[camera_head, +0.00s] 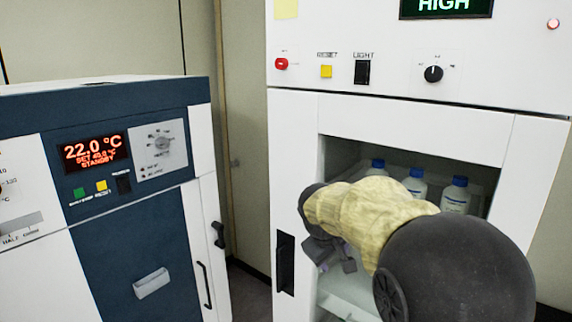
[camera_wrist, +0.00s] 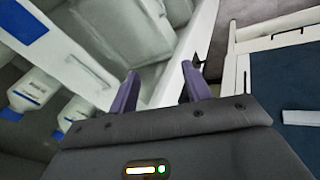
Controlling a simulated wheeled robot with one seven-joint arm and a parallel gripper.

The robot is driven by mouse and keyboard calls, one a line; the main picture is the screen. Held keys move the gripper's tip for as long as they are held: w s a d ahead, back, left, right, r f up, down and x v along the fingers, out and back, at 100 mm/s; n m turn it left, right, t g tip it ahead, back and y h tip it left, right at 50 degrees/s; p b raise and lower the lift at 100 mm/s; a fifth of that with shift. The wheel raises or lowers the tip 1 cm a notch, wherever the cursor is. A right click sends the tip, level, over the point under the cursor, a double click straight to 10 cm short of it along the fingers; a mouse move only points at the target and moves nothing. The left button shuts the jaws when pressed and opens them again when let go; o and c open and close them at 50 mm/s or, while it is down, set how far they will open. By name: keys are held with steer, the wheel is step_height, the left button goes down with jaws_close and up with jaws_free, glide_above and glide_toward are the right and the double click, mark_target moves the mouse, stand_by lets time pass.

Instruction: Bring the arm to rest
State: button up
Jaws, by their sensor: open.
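My arm (camera_head: 380,215), with a yellowish sleeve and dark joints, reaches in front of the white cabinet (camera_head: 410,110) on the right. My gripper (camera_wrist: 158,86) shows two purple fingers spread apart with nothing between them. In the head view my gripper (camera_head: 338,262) is small and partly hidden by the arm, at the left side of the cabinet's open chamber. In the wrist view a white frame edge (camera_wrist: 180,55) lies beyond the fingers. I cannot tell how far off it is.
Bottles with blue caps (camera_head: 455,195) stand in the chamber; they also show at the left of the wrist view (camera_wrist: 35,88). A blue and white unit (camera_head: 140,240) reading 22.0 °C stands at left, its handle (camera_head: 205,285) facing a narrow floor gap (camera_head: 248,290).

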steer(key=s+d+f+m+g+y, duration=0.1)
steer(key=s+d+f+m, duration=0.1)
steer(key=s+f, duration=0.5)
steer(key=s+d+f+m+g+y, duration=0.1)
steer(key=s+f+m, duration=0.3)
steer(key=s, duration=0.9)
step_height(320, 180, down, 4)
steer(key=shift+s+d+r+m+y, duration=0.3)
steer(key=shift+s+d+y, duration=0.1)
steer(key=shift+d, duration=0.35)
steer(key=shift+w+f, duration=0.1)
steer(key=shift+w, duration=0.05)
